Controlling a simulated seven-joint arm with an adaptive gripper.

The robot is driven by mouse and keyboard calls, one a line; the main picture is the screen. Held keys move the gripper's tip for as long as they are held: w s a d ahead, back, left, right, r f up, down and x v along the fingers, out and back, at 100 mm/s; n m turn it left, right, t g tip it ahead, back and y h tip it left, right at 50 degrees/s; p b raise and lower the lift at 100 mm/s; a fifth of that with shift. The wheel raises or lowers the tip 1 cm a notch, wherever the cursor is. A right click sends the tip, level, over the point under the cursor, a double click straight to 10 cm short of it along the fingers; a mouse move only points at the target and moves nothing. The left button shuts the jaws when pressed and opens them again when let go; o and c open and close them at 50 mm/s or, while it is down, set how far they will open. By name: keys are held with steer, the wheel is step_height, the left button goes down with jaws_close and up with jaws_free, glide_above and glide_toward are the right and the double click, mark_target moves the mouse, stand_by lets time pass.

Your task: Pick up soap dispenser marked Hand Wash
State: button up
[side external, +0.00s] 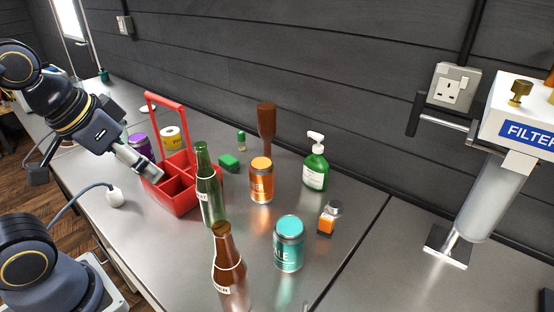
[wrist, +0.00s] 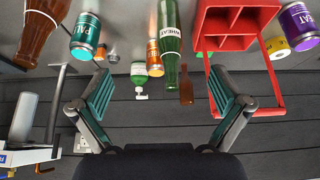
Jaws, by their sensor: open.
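The soap dispenser (side external: 315,172) is a green bottle with a white pump top and a white label. It stands upright at the back of the metal worktop, near the dark wall, right of centre in the side view. In the wrist view, which is upside down, the dispenser (wrist: 138,70) shows small, between my spread fingers but well beyond them. My gripper (wrist: 160,94) is open and empty, with teal finger pads. In the side view my gripper (side external: 147,172) is at the left, beside the red caddy and far from the dispenser. The label's words are too small to read.
The red caddy (side external: 176,207), a green bottle (side external: 209,190) and an orange can (side external: 261,181) stand between my gripper and the dispenser. A brown bottle (side external: 229,275), teal can (side external: 289,245) and small orange-labelled bottle (side external: 329,218) are nearer the front. A filter unit (side external: 489,200) stands right.

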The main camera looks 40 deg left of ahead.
steer(key=shift+c, duration=0.2)
steer(key=c, duration=0.5)
steer(key=shift+c, duration=0.2)
